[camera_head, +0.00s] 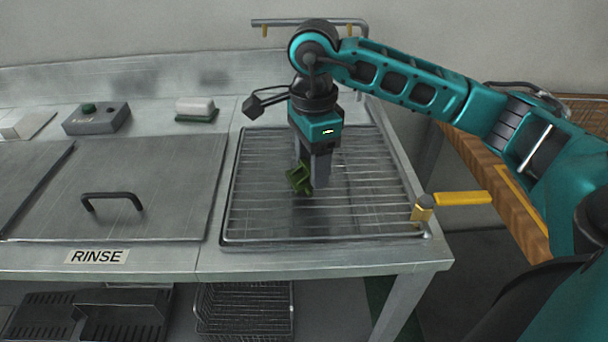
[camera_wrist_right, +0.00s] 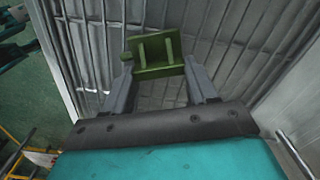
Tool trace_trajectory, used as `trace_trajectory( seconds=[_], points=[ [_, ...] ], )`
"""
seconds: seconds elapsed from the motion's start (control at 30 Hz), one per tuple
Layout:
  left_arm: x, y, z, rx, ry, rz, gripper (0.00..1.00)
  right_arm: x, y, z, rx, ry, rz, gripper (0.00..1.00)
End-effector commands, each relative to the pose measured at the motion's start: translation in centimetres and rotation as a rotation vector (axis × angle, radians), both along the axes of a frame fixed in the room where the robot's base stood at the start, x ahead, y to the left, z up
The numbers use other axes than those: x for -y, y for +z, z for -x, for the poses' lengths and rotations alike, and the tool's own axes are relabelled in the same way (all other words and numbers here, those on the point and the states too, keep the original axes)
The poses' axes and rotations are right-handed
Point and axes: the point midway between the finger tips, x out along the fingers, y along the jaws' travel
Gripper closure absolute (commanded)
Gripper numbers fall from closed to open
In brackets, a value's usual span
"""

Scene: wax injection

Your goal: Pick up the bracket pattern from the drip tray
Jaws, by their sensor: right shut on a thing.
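The bracket pattern (camera_head: 299,179) is a small green angled piece. In the head view it is at the fingers of my right gripper (camera_head: 311,182), over the middle of the drip tray (camera_head: 250,198), a wire rack set in the steel counter. In the right wrist view the green bracket pattern (camera_wrist_right: 156,55) sits between the two grey fingertips of the right gripper (camera_wrist_right: 160,75), which is shut on it. The tray's bars show behind it. I cannot tell whether the bracket still touches the bars. My left gripper is not in view.
A steel lid with a black handle (camera_head: 112,200) is left of the tray, above a RINSE label (camera_head: 97,257). A yellow lever (camera_head: 462,198) juts out at the tray's right.

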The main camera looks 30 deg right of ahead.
Motion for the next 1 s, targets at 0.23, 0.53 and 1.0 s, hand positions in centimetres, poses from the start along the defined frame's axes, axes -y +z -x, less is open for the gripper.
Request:
trace_trajectory(
  seconds=[0.23,0.53,1.0],
  points=[
    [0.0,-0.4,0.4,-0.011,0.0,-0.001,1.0,0.0,0.0,0.0,0.001,0.0,0.0,0.72],
    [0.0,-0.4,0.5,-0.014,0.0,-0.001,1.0,0.0,1.0,-0.1,0.003,0.0,0.0,0.72],
    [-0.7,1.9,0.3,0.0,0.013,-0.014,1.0,0.0,12.4,-0.1,0.008,-0.001,0.002,0.72]
  ],
)
